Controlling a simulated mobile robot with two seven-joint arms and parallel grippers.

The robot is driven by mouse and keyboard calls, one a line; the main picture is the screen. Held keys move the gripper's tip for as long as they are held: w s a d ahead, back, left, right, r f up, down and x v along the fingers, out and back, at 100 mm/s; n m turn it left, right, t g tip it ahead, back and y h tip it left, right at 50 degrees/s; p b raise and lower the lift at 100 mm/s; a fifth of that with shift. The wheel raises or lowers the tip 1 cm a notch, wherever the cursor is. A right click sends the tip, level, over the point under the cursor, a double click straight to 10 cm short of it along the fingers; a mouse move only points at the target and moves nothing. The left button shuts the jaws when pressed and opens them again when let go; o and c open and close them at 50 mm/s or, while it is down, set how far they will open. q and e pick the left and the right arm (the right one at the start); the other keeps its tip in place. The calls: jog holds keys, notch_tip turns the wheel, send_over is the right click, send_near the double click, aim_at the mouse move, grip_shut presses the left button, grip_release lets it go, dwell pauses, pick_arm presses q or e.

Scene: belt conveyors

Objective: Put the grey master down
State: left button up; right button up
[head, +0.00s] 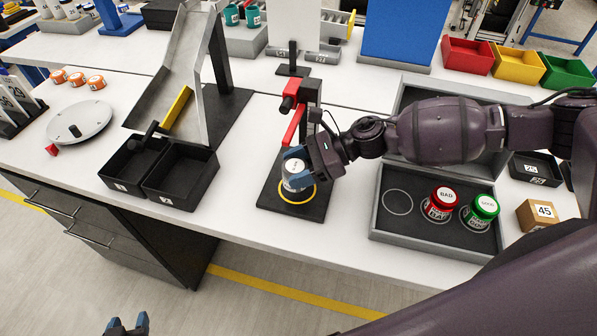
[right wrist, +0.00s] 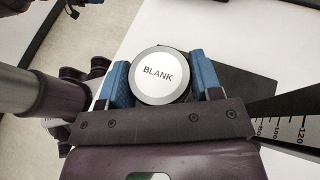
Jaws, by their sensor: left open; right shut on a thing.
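The grey master (head: 296,178) is a small jar with a grey-rimmed lid; its lid reads BLANK in the right wrist view (right wrist: 158,76). My right gripper (head: 303,157) is shut around it, with one blue finger on each side (right wrist: 160,88). The jar is upright over the yellow ring on the black gauge stand (head: 268,199); I cannot tell whether it touches the base. In the open grey case (head: 378,222), a round outline (head: 398,202) is empty, left of the red BAD jar (head: 440,205) and green GOOD jar (head: 479,212). My left gripper (head: 127,322) is open and empty, low in front of the bench.
The gauge stand's red lever (head: 294,124) rises behind the jar. Two black bins (head: 178,178) and a metal chute (head: 180,75) stand to the left. A cardboard box marked 45 (head: 540,214) is right of the case. White bench top is clear between bins and stand.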

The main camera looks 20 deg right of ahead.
jog(key=shift+w+d, duration=0.35)
jog(key=shift+w, duration=0.25)
notch_tip(320, 180, down, 3)
jog(key=shift+f, duration=0.15)
pick_arm(q)
jog(key=shift+s, duration=0.3)
pick_arm(e)
jog(key=shift+f, duration=0.1)
pick_arm(q)
jog(key=shift+f, duration=0.1)
pick_arm(e)
jog(key=shift+f, duration=0.2)
jog(key=o, duration=1.1)
pick_arm(q)
jog(key=shift+w, duration=0.1)
pick_arm(e)
jog(key=shift+r, duration=0.1)
